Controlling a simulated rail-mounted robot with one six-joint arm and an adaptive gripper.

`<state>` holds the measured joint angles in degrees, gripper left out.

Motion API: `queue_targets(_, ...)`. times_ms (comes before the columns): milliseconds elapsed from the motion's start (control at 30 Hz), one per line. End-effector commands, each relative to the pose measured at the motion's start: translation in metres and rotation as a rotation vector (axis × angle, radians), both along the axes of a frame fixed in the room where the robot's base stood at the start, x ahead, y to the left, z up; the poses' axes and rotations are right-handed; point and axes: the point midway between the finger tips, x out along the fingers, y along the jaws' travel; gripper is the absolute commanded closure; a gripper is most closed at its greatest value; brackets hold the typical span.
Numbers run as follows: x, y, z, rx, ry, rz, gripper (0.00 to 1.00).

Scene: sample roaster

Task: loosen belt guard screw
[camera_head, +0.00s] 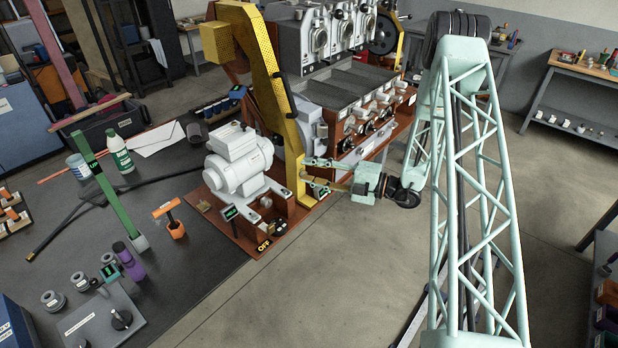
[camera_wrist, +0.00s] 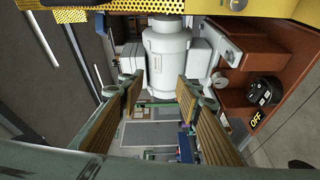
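The yellow perforated belt guard (camera_head: 268,75) rises beside the roaster in the head view, with its foot on the red-brown base. In the wrist view its yellow metal (camera_wrist: 150,6) crosses the top edge. A small grey round part (camera_wrist: 231,3) shows on it there, cut by the frame; I cannot tell if it is the screw. My gripper (camera_head: 311,172) reaches in from the right, close to the guard's lower part. In the wrist view my gripper (camera_wrist: 162,82) has its two ribbed fingers apart, with nothing between them. I cannot tell whether a finger touches the guard.
A white motor (camera_head: 238,165) stands left of the guard and also shows in the wrist view (camera_wrist: 165,60). A black dial (camera_wrist: 265,92) with an OFF label is on the base. The roaster (camera_head: 350,90) stands behind. A green post (camera_head: 108,190) and bottle (camera_head: 119,155) are on the left table.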

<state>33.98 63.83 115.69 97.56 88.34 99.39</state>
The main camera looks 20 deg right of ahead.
Motion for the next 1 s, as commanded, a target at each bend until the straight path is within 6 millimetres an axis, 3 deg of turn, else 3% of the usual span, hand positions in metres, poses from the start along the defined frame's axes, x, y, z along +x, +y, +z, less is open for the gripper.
queue_targets(600,0.006,-0.090,-0.114,0.288,0.207,-0.285,0.69)
queue_targets(800,0.004,-0.106,-0.136,0.344,0.240,-0.338,0.69)
queue_targets(1000,0.003,-0.111,-0.142,0.360,0.249,-0.354,0.69)
